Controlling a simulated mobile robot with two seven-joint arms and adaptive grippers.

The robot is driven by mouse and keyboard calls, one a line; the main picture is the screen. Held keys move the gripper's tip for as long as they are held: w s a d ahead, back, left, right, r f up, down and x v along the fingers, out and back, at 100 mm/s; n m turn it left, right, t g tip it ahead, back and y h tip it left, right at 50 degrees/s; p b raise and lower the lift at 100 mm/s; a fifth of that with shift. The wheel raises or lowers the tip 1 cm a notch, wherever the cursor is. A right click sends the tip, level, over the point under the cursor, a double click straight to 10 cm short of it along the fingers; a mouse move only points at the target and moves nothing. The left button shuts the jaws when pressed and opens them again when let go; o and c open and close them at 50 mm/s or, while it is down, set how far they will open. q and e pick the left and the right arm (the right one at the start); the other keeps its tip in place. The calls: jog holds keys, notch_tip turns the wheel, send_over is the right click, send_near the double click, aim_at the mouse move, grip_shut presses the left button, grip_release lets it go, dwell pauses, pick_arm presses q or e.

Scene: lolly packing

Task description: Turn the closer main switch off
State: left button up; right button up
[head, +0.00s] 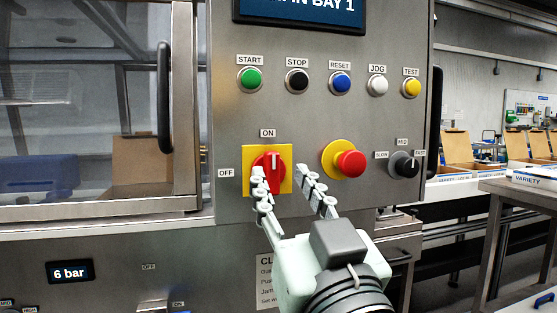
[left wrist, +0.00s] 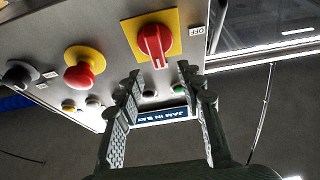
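The main switch is a red rotary knob (head: 274,172) on a yellow square plate on the steel panel. Its grip stands upright with its white mark toward the ON label (head: 267,133); the OFF label (head: 226,173) is at its left. My left gripper (head: 284,176) is open and empty in front of the knob. Its left finger covers the knob's lower left edge, and its right finger is right of the plate. In the left wrist view, the knob (left wrist: 154,45) shows beyond the open fingers (left wrist: 161,80); contact cannot be told. My right gripper is out of view.
A red mushroom button (head: 351,164) and a black speed dial (head: 404,164) are right of the switch. Several push buttons and a display (head: 300,8) are above. A door handle (head: 165,97) stands out at left. Another ON/OFF control (head: 152,306) is partly visible below.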

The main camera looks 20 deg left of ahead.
aim_at(274, 162)
pick_arm(q)
jog(key=p+x, duration=0.1)
jog(key=x, duration=0.4)
jog(key=shift+w, duration=0.1)
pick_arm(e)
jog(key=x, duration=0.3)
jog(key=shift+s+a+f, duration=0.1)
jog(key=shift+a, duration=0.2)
pick_arm(q)
jog(key=shift+f, duration=0.1)
grip_shut()
